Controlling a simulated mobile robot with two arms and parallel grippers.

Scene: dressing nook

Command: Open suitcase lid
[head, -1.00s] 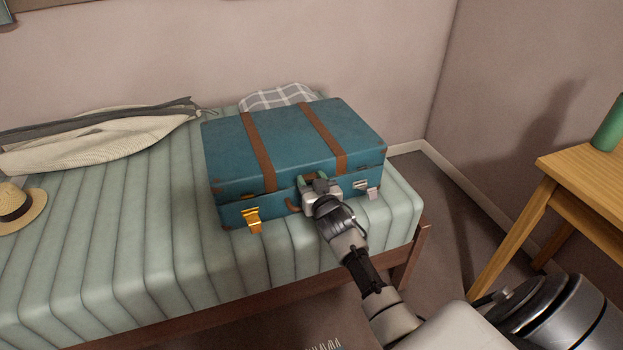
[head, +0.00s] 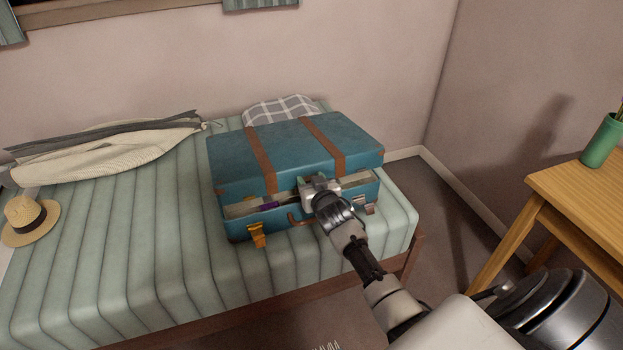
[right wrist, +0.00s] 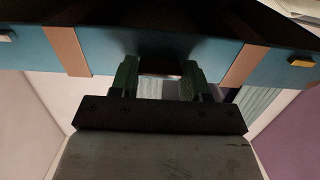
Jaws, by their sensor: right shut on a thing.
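The teal suitcase with brown straps lies on the bed. Its lid (head: 295,146) is raised a little at the front, hinged at the back. A gap shows pale and purple contents (head: 268,205) above the base (head: 236,230). My right gripper (head: 315,184) is shut on the lid's front edge at the middle. In the right wrist view its green fingers (right wrist: 160,78) meet the lid's front (right wrist: 105,52) between the two straps. My left gripper is not in view.
The striped bed (head: 110,260) holds a straw hat (head: 30,218), a cream garment or bag (head: 100,152) and a checked pillow (head: 280,110) behind the suitcase. A wooden table (head: 575,195) with a green vase (head: 602,142) stands at the right. The wall is behind the bed.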

